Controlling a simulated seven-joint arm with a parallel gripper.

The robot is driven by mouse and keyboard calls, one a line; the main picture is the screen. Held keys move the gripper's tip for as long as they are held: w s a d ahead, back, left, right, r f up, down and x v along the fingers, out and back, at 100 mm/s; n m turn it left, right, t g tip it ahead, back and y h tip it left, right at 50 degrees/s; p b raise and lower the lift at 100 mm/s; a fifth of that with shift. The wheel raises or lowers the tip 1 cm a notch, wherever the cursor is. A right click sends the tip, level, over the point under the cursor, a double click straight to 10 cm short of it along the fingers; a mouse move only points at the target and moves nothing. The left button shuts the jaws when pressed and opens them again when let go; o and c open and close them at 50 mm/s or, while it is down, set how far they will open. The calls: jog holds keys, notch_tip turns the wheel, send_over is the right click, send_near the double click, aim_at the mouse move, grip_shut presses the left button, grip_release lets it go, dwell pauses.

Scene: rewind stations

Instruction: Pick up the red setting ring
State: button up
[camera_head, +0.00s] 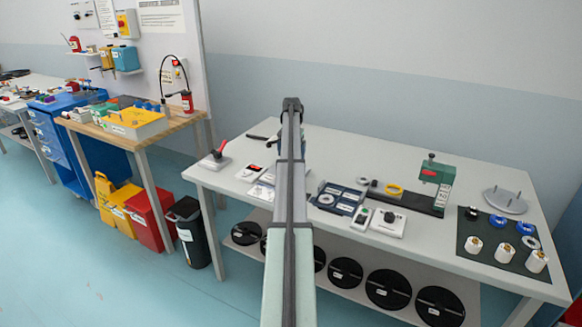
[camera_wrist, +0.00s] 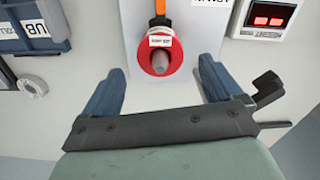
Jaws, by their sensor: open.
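The red setting ring (camera_wrist: 174,52) shows in the wrist view at the upper middle, with a white label on its upper part. A rounded grey-pink post end (camera_wrist: 159,63) shows in its opening.
A white box with a red display (camera_wrist: 268,18) stands right of the ring in the wrist view. A blue tray (camera_wrist: 35,28) and a pale ring (camera_wrist: 30,88) lie left. In the head view, a green-headed stand (camera_head: 437,172) and a dark mat (camera_head: 480,262) occupy the table's right.

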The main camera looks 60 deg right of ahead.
jog(key=shift+a+f, duration=0.15)
jog(key=shift+f, duration=2.45)
jog(key=shift+c, duration=0.2)
